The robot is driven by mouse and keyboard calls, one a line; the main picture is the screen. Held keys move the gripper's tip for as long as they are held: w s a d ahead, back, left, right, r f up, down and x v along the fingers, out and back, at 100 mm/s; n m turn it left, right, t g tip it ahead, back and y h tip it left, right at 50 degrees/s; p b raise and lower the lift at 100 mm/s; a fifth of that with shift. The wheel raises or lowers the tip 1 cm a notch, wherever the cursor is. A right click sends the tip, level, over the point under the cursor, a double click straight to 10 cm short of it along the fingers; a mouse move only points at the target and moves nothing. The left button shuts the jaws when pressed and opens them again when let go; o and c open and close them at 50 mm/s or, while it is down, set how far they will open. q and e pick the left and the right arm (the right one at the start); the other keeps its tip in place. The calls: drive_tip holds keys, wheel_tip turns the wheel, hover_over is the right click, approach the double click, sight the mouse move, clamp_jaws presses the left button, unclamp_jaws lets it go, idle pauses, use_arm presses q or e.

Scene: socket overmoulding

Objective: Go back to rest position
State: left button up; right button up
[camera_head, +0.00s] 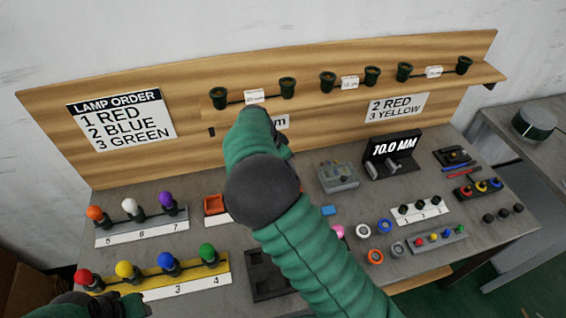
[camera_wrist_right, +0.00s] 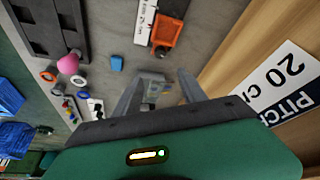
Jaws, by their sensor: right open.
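My right arm reaches up across the middle of the bench in the head view, with its hand (camera_head: 258,125) in front of the wooden shelf. The arm hides its fingers there. In the right wrist view my right gripper (camera_wrist_right: 167,80) is open, and its two grey fingers are apart with nothing held between them. A grey metal fixture shows beyond the fingers. My left gripper (camera_head: 98,305) is low at the bottom left edge, by the yellow lamp strip. It is partly cut off, and its jaw state is unclear.
The wooden shelf (camera_head: 360,95) carries several dark green sockets. Lamps stand on a white strip (camera_head: 142,232) and a yellow strip (camera_head: 200,280) at left. A dark tray (camera_head: 262,275), orange bin (camera_head: 214,204), grey fixture (camera_head: 338,177) and display (camera_head: 393,150) crowd the bench around my right arm.

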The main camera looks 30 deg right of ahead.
idle(0.4)
drive_tip(key=s+a+n+y, duration=0.1)
drive_tip(key=s+a+n, duration=0.2)
drive_tip(key=s+n, duration=0.2)
drive_tip(key=s+a+n+t+y, duration=0.1)
drive_tip(key=s+n, duration=0.4)
drive_tip(key=s, duration=0.5)
drive_tip(key=s+a+f+n+y, duration=0.1)
drive_tip(key=s+a+n+y, duration=0.1)
drive_tip(key=s+a+n, duration=0.3)
drive_tip(key=shift+s+a, duration=0.3)
drive_tip(key=shift+s, duration=0.9)
drive_tip(key=shift+s+d, duration=0.1)
drive_tip(key=shift+d, duration=0.05)
